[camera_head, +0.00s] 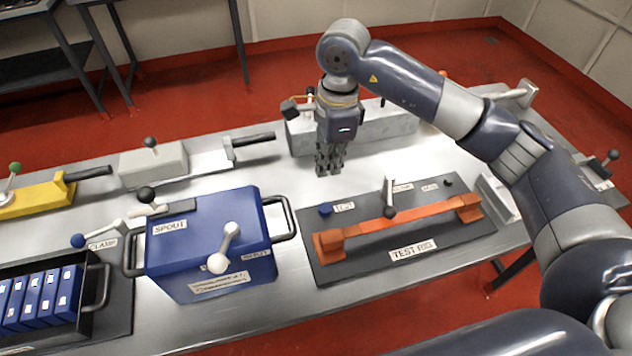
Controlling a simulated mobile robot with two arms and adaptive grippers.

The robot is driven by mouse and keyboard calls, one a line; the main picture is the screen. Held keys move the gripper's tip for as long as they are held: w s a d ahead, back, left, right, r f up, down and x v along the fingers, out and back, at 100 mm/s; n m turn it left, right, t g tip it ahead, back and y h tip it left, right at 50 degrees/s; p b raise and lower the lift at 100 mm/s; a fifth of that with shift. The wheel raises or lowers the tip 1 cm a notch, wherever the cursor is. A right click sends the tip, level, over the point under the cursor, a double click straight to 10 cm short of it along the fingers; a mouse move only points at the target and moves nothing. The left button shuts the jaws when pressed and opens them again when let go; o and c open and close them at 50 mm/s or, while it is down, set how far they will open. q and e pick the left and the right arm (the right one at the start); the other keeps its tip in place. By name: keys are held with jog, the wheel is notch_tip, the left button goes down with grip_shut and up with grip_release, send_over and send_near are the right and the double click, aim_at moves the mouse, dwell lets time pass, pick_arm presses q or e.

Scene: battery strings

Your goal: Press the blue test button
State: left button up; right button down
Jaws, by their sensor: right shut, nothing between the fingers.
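The blue test button (325,210) is a small round knob at the back left corner of the dark test rig board (345,272), beside a small white label. My left gripper is not in view.
A blue box (205,235) with side handles and levers stands left of the rig. A grey block (375,128) lies behind my right gripper. A black tray with blue cells (42,298) is at the front left. Bare metal table shows between the gripper and the rig.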

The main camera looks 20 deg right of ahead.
jog(key=w+d, duration=0.1)
jog(key=p, duration=0.2)
send_near(325, 209)
jog(key=d+f, duration=0.1)
jog(key=shift+h, duration=0.4)
notch_tip(325, 209, down, 4)
jog(key=shift+w+f+p, duration=0.15)
jog(key=shift+f+p, duration=0.05)
jog(key=shift+p, duration=0.6)
jog(key=shift+f, duration=0.85)
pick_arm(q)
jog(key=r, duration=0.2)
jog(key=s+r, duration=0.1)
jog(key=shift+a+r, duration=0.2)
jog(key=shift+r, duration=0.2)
